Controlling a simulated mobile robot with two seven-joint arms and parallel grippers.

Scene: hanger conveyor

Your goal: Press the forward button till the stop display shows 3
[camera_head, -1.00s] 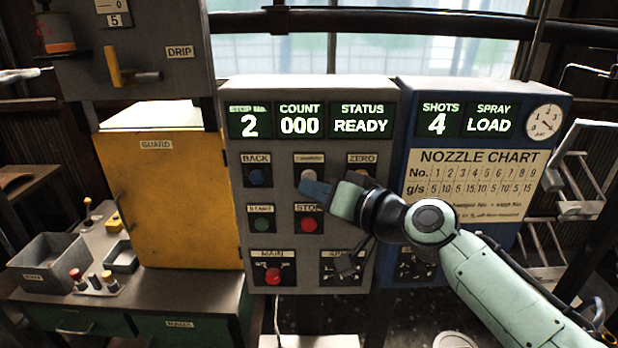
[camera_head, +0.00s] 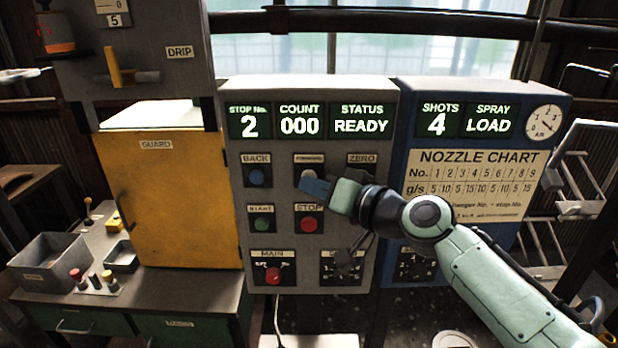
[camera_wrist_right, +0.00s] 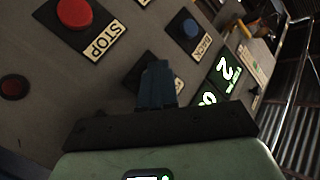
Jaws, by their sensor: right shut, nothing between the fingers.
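The stop display (camera_head: 249,122) on the grey panel reads 2. The forward button (camera_head: 309,174) is pale and sits below the count display, between the blue back button (camera_head: 257,177) and the zero label (camera_head: 361,159). My right gripper (camera_head: 310,188) is shut and empty, its blue fingertips just in front of the forward button's lower part. In the right wrist view the shut fingers (camera_wrist_right: 157,82) cover the forward button and most of its label, so I cannot tell whether they touch it. My left gripper is not in view.
The red stop button (camera_head: 308,224) and green start button (camera_head: 261,224) are just below. The main switch (camera_head: 273,273) is lower. The status display (camera_head: 361,121) reads READY. A blue cabinet (camera_head: 398,150) stands at right, a yellow guard box (camera_head: 175,205) at left.

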